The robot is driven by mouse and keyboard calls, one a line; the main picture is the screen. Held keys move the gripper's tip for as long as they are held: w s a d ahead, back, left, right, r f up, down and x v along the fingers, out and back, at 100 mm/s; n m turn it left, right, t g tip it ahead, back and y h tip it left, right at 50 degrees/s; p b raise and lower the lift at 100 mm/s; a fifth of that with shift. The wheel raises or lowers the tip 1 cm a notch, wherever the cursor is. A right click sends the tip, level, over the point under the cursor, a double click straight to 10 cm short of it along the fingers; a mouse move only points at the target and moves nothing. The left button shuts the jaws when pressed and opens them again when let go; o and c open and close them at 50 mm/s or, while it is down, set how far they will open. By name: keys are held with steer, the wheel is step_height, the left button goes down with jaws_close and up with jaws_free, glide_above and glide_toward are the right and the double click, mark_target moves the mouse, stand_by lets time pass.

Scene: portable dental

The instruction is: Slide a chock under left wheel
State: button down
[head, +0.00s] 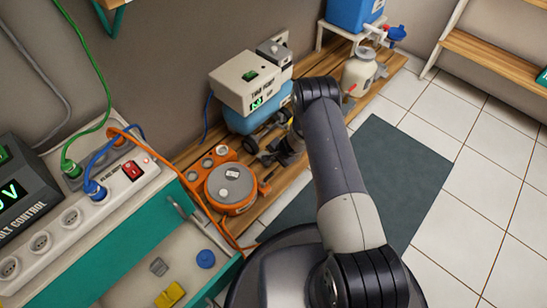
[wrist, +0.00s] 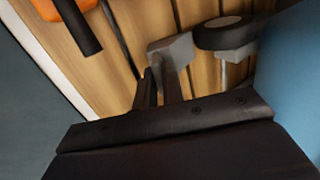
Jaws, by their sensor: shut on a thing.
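The compressor's blue tank (head: 243,122) stands on the slatted wooden platform, with small dark wheels near its base. One dark wheel (head: 250,144) shows at the tank's front. In the wrist view a dark round wheel (wrist: 222,32) is at the top right. A grey wedge-like chock (wrist: 172,48) is just left of this wheel, close to it; I cannot tell if they touch. My gripper (wrist: 158,88) is shut on the chock, low over the boards. In the head view my gripper (head: 290,156) is small and partly hidden by my arm, beside the tank.
An orange unit (head: 230,188) with a round grey lid sits left on the platform (head: 380,78). A white control box (head: 245,83) is above the tank. A white canister (head: 359,75) stands behind right. A teal cabinet with a power strip is at left. The tiled floor at right is clear.

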steer(key=shift+s+f+b, duration=0.2)
steer(key=shift+f+b, duration=1.15)
steer(key=shift+b, duration=0.1)
stand_by(0.6)
steer(key=shift+d+r, duration=0.1)
steer(key=shift+r, duration=0.1)
stand_by(0.6)
steer(key=shift+r, duration=0.15)
steer(key=shift+w+r, duration=0.1)
steer(key=shift+r, duration=0.15)
steer(key=shift+r, duration=0.1)
steer(key=shift+s+d+b, duration=0.6)
steer(key=shift+s+b, duration=0.15)
steer(key=shift+b, duration=0.25)
stand_by(0.4)
